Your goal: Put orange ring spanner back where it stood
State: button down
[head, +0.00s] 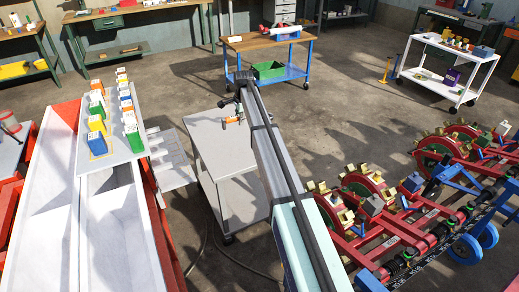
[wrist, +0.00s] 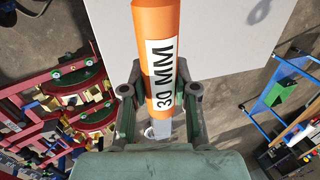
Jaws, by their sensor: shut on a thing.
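The orange ring spanner (wrist: 155,20) is between the two fingers of my gripper (wrist: 160,97) in the wrist view. Its orange handle carries a white label reading "30 MM". A grey metal part of it shows below the handle, between the fingers. In the head view a small orange patch of the spanner (head: 232,119) shows at my gripper (head: 240,108), over the grey cart top (head: 222,150). The same top shows in the wrist view (wrist: 215,40). My arm hides part of the cart. I cannot tell the exact height of the spanner above it.
A red planter (head: 365,190) with several wheels stands to the right. A blue cart (head: 300,72) with a green crate (head: 268,70) stands behind. A white cart (head: 440,75) is at the back right. A shelf with several coloured boxes (head: 97,145) is at left. Open floor lies between them.

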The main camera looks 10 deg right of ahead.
notch_tip(320, 180, down, 19)
jog(key=p, duration=0.4)
jog(key=shift+f, duration=0.1)
jog(key=c, duration=0.9)
grip_release()
jog(key=shift+f, duration=0.15)
jog(key=a+b+v, duration=0.1)
jog(key=b+v, duration=0.4)
jog(key=v, duration=1.2)
jog(key=s+f+n+g, duration=0.5)
jog(key=s+f+n, duration=0.2)
jog(key=s+f, duration=2.4)
jog(key=s+f+n+g, duration=0.1)
jog(key=s+f+n, duration=0.1)
jog(key=s, duration=1.2)
jog(key=s+f+n+g, duration=0.2)
jog(key=s+f+n, duration=0.1)
jog(key=s, duration=1.1)
jog(key=s+f+n+g, duration=0.1)
jog(key=s+f+n, duration=0.2)
jog(key=s, duration=1.2)
jog(key=shift+g+h, duration=0.3)
jog(key=shift+g, duration=0.1)
